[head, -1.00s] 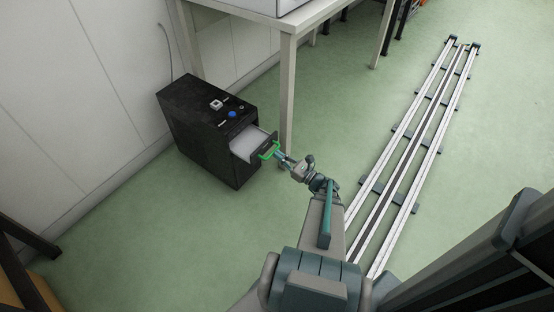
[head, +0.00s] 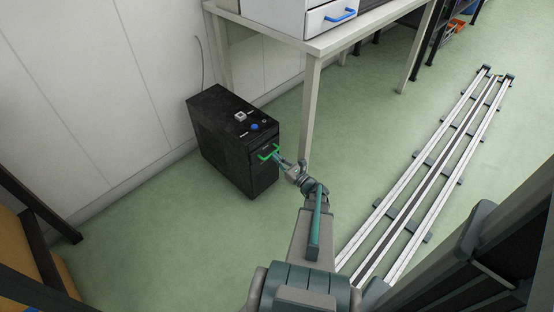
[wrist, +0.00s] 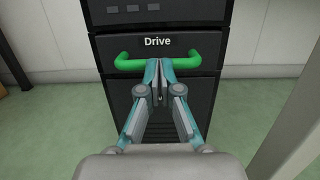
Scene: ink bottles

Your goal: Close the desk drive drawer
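The black desk drive unit (head: 222,140) stands on the floor beside the white table's leg. Its drawer (wrist: 201,49), labelled "Drive", has a green handle (head: 269,152) that also shows in the wrist view (wrist: 127,62). The drawer front looks flush with the body around it. My gripper (wrist: 159,64) is at the middle of the handle, its two fingertips close together at the bar. The fingertips cover the handle's middle, so I cannot tell whether they grip it or only press against it.
A white table (head: 310,75) stands behind and to the right, its leg (head: 308,110) close to my gripper. A white drawer unit with a blue handle (head: 340,16) sits on it. Floor rails (head: 430,165) run along the right.

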